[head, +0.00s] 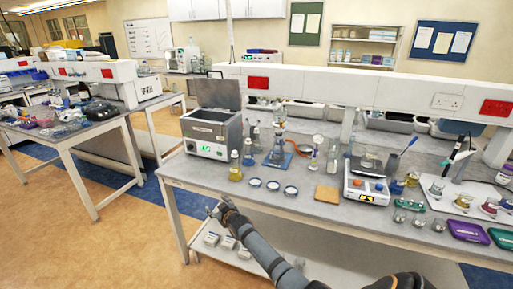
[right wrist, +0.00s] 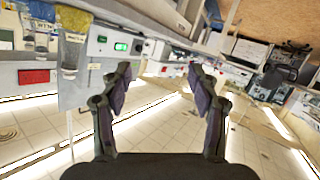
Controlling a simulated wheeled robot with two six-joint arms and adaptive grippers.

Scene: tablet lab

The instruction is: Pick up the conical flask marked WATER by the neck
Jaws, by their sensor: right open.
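A clear conical flask (head: 248,156) stands on the bench beside the grey water bath. Its label is too small to read, so I cannot confirm that it is the one marked WATER. A conical flask with yellow liquid (head: 235,171) stands just in front of it. Both appear upside down at the upper left of the right wrist view, the clear one (right wrist: 38,24) and the yellow one (right wrist: 74,24). My right gripper (head: 214,208) is open and empty, in front of the bench edge and apart from the flasks. My left gripper is not in view.
The water bath (head: 212,128) has its lid raised. Several small dishes (head: 273,186) lie near the bench's front edge. A blue-based stand with glassware (head: 278,158) is right of the flasks. Open floor (head: 110,240) lies left.

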